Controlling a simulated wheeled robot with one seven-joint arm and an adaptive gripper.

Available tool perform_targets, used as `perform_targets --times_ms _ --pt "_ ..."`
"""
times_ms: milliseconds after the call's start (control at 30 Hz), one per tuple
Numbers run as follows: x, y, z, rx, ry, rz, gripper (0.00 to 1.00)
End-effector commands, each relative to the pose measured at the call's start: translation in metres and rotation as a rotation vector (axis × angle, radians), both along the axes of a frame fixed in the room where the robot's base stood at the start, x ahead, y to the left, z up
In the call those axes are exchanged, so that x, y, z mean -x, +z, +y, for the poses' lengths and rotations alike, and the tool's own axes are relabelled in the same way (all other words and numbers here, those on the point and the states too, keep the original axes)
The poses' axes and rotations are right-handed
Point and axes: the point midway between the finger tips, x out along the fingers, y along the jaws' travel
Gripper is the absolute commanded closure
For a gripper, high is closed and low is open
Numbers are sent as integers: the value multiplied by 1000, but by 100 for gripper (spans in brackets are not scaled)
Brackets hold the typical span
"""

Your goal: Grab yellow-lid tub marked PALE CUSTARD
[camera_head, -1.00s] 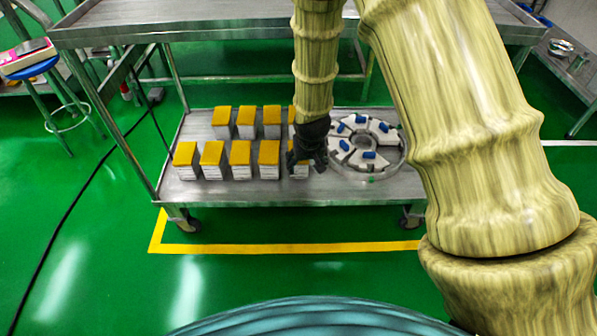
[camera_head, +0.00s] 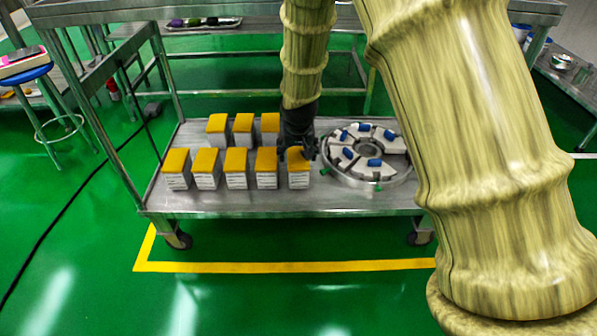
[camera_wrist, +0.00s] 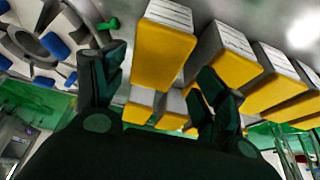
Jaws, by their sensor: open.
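Several white tubs with yellow lids stand in two rows on the trolley's lower shelf. Their side labels are too small to read, so I cannot tell which one is marked PALE CUSTARD. My gripper (camera_head: 299,150) points down at the right end of the rows, just above or behind the rightmost front tub (camera_head: 299,179), and partly hides the back row's right end. In the wrist view my gripper (camera_wrist: 160,85) is open and empty. A yellow-lid tub (camera_wrist: 164,52) shows between and beyond its fingers; I cannot tell if they touch it.
A round metal fixture (camera_head: 350,180) with white segments and blue blocks sits close right of the tubs. The steel trolley shelf (camera_head: 240,204) is bare along its front. An upper shelf (camera_head: 100,12) and a left frame post border the space.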

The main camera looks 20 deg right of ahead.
Motion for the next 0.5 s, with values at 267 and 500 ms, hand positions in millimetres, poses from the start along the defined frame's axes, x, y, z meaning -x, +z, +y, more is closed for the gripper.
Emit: perform_targets --times_ms 267,500 --pt "-10 -25 -3 0 0 0 29" --pt "-13 -39 -5 0 1 0 29"
